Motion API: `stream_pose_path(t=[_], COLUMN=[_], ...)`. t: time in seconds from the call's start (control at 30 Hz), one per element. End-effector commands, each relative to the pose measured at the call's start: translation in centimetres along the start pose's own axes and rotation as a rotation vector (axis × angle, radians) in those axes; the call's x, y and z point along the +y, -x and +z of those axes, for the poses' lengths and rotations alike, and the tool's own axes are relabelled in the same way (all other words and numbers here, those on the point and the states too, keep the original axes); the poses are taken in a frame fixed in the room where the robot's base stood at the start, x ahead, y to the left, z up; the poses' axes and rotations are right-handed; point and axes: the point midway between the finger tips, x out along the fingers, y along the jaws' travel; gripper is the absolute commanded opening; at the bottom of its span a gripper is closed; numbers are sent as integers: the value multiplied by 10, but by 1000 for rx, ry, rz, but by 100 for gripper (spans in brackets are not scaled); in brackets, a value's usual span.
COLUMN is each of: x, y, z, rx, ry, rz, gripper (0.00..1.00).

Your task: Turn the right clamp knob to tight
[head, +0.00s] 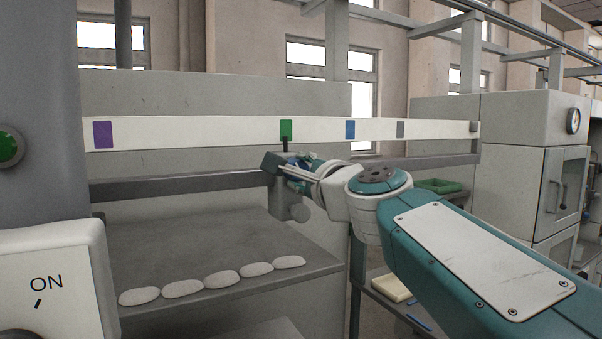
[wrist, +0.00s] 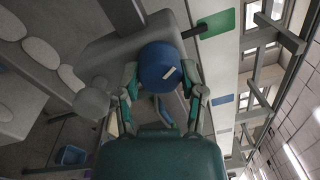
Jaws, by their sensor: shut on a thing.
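A round blue knob (wrist: 158,62) with a short white mark, lying at a slant, fills the middle of the wrist view. My gripper (wrist: 161,82) has its two fingers on opposite sides of the knob and is shut on it. In the head view my gripper (head: 297,171) reaches the grey clamp block (head: 276,163) on the rail, and hides most of the knob. A dark pointer (head: 285,146) on the block stands just below the green patch (head: 286,130). I cannot tell from these views how tight the clamp is.
A white strip (head: 220,132) bears purple, green, blue and grey patches. Several pale oval pieces (head: 222,280) line the grey shelf (head: 160,240) below. A grey rounded part (head: 300,212) hangs under the block. A white panel (head: 45,270) marked ON stands at left.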

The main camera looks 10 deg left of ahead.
Motion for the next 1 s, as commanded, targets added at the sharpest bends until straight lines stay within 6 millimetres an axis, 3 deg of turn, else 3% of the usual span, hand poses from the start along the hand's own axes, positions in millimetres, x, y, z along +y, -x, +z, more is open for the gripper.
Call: stream_pose_path(t=[0.3, 0.83, 0.87, 0.9, 0.93, 1.0], x=[4, 6, 6, 6, 5, 4], y=[-2, -2, -2, -2, -2, -2], z=[-2, -3, -3, -3, -2, -2], rx=[-4, -4, -4, -4, -4, -4], ry=[118, 141, 141, 141, 141, 140], rz=[9, 12, 12, 12, 11, 9], gripper=[4, 4, 61, 78, 86, 86])
